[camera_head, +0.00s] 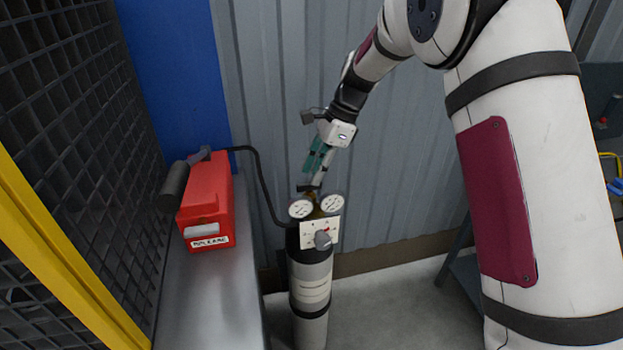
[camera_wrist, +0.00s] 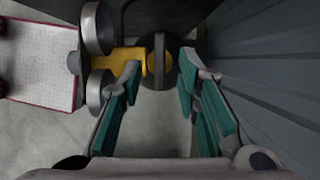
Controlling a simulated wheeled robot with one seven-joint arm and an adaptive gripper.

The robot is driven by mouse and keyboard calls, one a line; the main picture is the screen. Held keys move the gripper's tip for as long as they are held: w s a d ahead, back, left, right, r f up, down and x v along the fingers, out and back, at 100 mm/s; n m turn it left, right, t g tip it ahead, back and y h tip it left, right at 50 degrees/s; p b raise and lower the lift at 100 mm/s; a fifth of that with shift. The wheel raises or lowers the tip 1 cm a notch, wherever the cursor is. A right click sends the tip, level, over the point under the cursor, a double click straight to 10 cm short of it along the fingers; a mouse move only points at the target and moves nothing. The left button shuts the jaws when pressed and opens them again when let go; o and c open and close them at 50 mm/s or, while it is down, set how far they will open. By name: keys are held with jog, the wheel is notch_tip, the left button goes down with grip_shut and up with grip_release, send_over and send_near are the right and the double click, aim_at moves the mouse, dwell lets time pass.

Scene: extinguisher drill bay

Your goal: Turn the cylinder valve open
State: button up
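The gas cylinder (camera_head: 311,275) stands upright, grey with a black shoulder, in the head view. Its dark valve handle (camera_head: 305,188) is at the top, above two round gauges. In the wrist view the valve handle (camera_wrist: 160,50) is a dark round knob with a raised bar across it, beside a yellow brass fitting (camera_wrist: 125,58). My gripper (camera_head: 314,172) comes down from above, its teal-padded fingers close to the handle. In the wrist view my gripper (camera_wrist: 160,72) is open, one finger on each side of the knob, with gaps showing; neither finger clearly touches it.
A white panel with a small knob (camera_head: 322,238) is on the cylinder's front. A red case (camera_head: 208,200) sits on a grey bench (camera_head: 207,290) to the left, with a black hose (camera_head: 262,180) running to the cylinder. A corrugated wall (camera_head: 270,90) is close behind.

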aim_at(309, 187)
jog(key=shift+x, duration=1.45)
grip_shut()
